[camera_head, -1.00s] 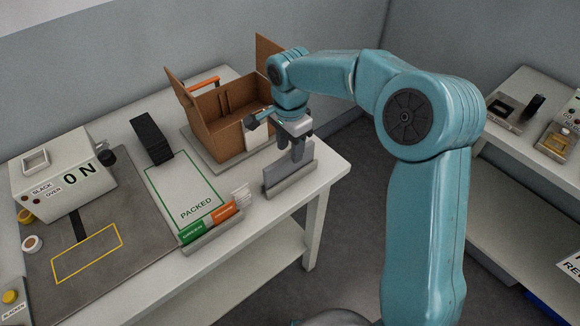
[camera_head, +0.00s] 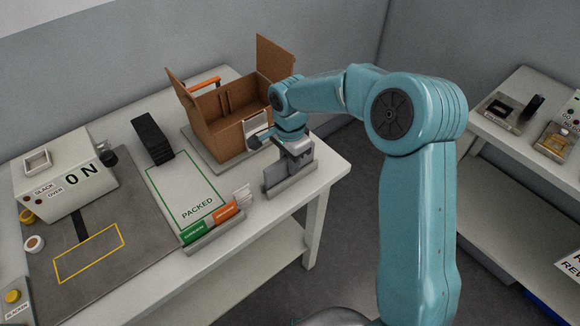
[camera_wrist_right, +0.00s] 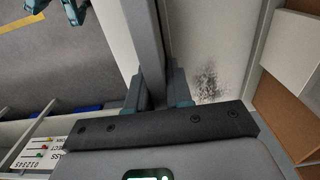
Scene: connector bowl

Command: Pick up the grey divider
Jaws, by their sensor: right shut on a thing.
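The grey divider (camera_head: 304,170) is a thin upright panel in a low light-grey holder (camera_head: 293,188) near the right end of the table. My right gripper (camera_head: 289,168) is lowered over it from above and shut on its upper part. In the right wrist view the divider (camera_wrist_right: 146,40) runs as a long narrow edge between the fingers of my right gripper (camera_wrist_right: 158,90). The fingers hide part of the panel. The divider appears still seated in the holder. My left gripper does not show in the head view.
An open cardboard box (camera_head: 220,122) stands just behind and left of the divider. A tray of green and orange packets (camera_head: 213,228) lies left of it. The table's right edge (camera_head: 335,178) is close by. A second bench (camera_head: 510,220) is at far right.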

